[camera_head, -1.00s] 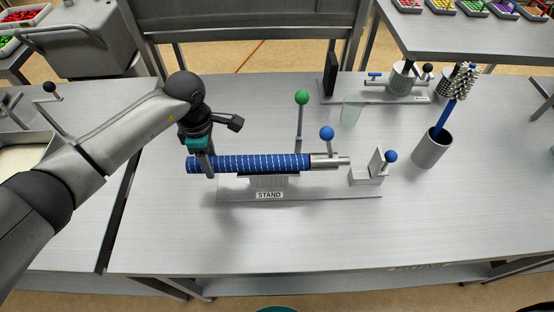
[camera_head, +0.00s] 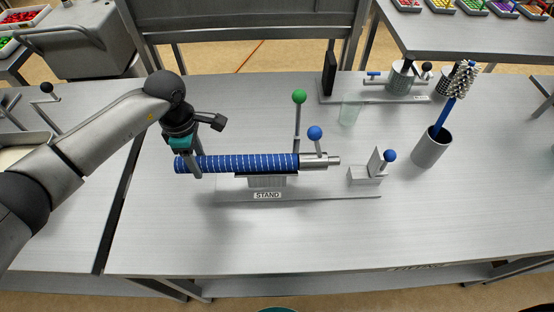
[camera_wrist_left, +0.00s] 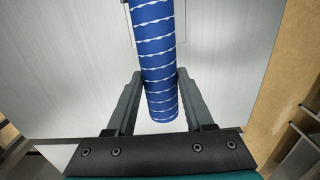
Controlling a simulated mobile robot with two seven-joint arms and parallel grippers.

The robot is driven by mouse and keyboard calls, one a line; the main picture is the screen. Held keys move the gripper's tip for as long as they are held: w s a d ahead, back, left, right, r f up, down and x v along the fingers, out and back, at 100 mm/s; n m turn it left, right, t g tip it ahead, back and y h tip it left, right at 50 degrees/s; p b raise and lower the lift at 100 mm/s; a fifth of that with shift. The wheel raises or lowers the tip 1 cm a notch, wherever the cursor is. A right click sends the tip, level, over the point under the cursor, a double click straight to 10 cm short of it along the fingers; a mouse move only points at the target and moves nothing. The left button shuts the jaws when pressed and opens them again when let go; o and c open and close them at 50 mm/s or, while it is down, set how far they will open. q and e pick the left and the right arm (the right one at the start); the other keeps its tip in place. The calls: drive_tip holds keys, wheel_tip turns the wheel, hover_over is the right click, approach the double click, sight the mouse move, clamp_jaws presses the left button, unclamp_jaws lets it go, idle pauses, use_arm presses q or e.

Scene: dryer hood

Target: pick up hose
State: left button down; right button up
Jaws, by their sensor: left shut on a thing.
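The hose (camera_head: 240,163) is a blue tube with white stripes and a metal end piece (camera_head: 318,161) on its right. It lies level over the grey block of the stand (camera_head: 345,190); I cannot tell whether it touches the block. A blue-knobbed lever (camera_head: 315,133) rises by the metal end. My left gripper (camera_head: 194,163) is shut on the hose near its left end. In the left wrist view, the gripper's fingers (camera_wrist_left: 158,85) sit on both sides of the hose (camera_wrist_left: 155,40), whose free end sticks out between them. My right gripper is not in view.
A green-knobbed rod (camera_head: 299,97) stands just behind the hose. A small bracket with a blue knob (camera_head: 390,156) is at the stand's right. A clear cup (camera_head: 350,112) and a grey cup with a brush (camera_head: 432,150) stand farther right. The table's front is clear.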

sight(179, 160)
use_arm(q)
drive_tip(key=shift+w+a, duration=0.1)
drive_tip(key=shift+a, duration=2)
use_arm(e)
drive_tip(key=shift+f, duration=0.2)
use_arm(q)
drive_tip(key=c, duration=0.8)
unclamp_jaws()
drive_tip(key=o, duration=0.4)
drive_tip(key=shift+a+f, duration=0.1)
drive_tip(key=shift+a, duration=0.25)
drive_tip(key=shift+c, duration=0.2)
drive_tip(key=shift+o, duration=1.2)
drive_tip(key=shift+d, duration=0.4)
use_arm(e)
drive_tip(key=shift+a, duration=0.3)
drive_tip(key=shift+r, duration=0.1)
